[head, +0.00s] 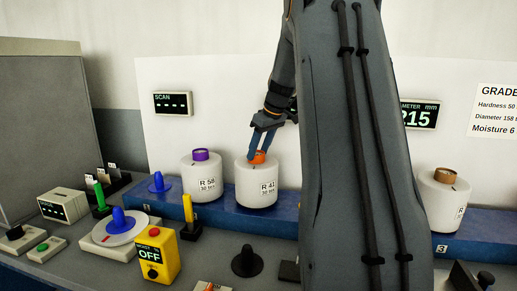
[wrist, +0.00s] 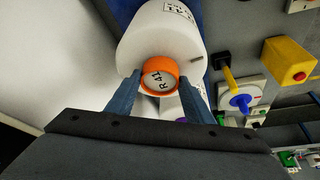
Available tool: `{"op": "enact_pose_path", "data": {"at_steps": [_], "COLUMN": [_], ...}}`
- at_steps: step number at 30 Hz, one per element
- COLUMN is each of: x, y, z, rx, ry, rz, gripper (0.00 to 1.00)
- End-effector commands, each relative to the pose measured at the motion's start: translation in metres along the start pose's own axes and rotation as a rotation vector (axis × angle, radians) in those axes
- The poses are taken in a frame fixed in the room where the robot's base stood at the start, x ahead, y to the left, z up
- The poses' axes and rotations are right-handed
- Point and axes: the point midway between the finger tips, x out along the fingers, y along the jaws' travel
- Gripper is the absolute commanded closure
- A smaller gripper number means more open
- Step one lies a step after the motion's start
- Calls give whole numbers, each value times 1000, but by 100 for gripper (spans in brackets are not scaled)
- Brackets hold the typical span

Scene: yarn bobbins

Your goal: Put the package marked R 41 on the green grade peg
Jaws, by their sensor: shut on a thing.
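The white package marked R 41 (head: 257,185) stands upright on the blue shelf, with an orange core ring on top. My gripper (head: 264,141) comes down from above and is shut on the orange core (wrist: 160,76), which reads R 41 in the wrist view. One finger shows on each side of the core there. The package appears to be still on the shelf; any small gap below it cannot be told. A green upright peg (head: 99,194) on a black base stands at the left in the head view; it bears no readable label.
The package R 58 (head: 202,180), with a purple core, stands close left of R 41. A brown-cored package (head: 444,190) is at the right. A yellow peg (head: 188,208), a blue-spindled disc (head: 118,223) and a yellow OFF box (head: 157,256) stand in front.

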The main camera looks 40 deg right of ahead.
Motion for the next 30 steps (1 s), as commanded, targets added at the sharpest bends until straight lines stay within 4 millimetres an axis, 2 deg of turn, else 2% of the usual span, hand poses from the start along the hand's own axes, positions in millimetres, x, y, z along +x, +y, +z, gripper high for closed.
{"op": "enact_pose_path", "data": {"at_steps": [30], "x": [8], "y": [1], "z": [2], "rx": [0], "ry": [4], "rz": [3], "gripper": [100]}}
